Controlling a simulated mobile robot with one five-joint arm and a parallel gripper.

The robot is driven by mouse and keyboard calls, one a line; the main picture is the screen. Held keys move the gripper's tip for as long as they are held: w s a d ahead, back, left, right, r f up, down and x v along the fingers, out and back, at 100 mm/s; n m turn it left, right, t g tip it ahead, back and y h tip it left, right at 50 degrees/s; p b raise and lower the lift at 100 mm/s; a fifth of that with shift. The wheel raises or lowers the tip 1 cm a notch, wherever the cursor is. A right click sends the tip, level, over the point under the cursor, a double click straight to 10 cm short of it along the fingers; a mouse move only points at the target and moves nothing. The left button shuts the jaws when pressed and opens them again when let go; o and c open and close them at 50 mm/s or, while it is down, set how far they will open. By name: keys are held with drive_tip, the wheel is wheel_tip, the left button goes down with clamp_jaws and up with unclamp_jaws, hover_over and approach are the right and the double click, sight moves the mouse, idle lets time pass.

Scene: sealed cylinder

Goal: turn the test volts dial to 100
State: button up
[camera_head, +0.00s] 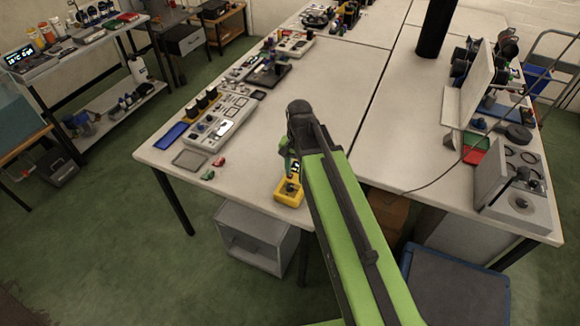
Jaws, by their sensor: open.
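A yellow meter (289,196) lies at the near edge of the white bench, just left of my green arm. It has a dark knob on its lower face, seemingly the test volts dial (290,188), and a small dark display above it. The dial's markings and pointer are too small to read. My arm bends down at its dark joint, and my gripper (287,163) is close to the upper part of the meter. The gripper is small and partly hidden by the arm; it seems open and empty. I cannot tell whether it touches the meter.
Left of the meter lie small red and green clips (213,168), a grey instrument panel (221,122) and a blue tray (172,135). A grey case (518,190) stands at the right, with a cable beside it. The bench beyond the meter is largely clear.

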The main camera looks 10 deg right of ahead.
sight(290, 186)
drive_tip(key=w+a+r+m+p, duration=0.2)
drive_tip(key=w+r+m+p, duration=0.15)
drive_tip(key=r, duration=0.35)
wheel_tip(290, 186, down, 18)
drive_tip(key=b, duration=1.7)
drive_tip(key=shift+s+r, duration=0.15)
drive_tip(key=shift+r, duration=0.05)
drive_tip(key=shift+r, duration=0.1)
drive_tip(key=shift+c, duration=0.4)
clamp_jaws()
